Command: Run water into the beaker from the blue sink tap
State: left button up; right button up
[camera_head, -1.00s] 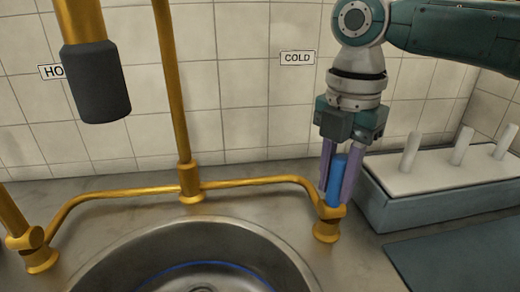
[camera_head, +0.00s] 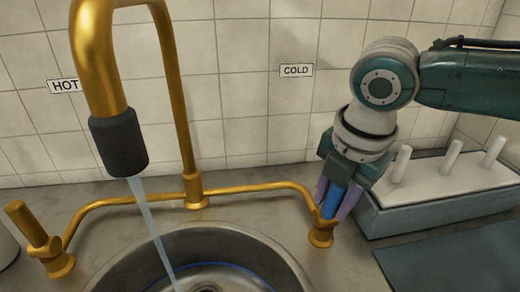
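The blue tap handle (camera_head: 332,203) stands at the right end of the brass tap, below the COLD sign (camera_head: 296,70), and leans to the right. My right gripper (camera_head: 334,200) has its purple fingers around the handle, one on each side; they look closed on it. The brass tap (camera_head: 185,120) arches over the sink, and water (camera_head: 152,225) runs from its dark nozzle (camera_head: 119,143) into the steel sink (camera_head: 225,238). I see no beaker in this view. My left gripper is not in view.
A brass handle (camera_head: 28,224) stands at the left under the HOT sign (camera_head: 64,86). A grey rack with white pegs (camera_head: 440,186) is right of my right gripper, and a dark mat (camera_head: 455,255) lies in front of it.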

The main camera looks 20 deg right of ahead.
jog(key=o, duration=0.3)
jog(key=p+v, duration=0.1)
jog(key=v, duration=0.9)
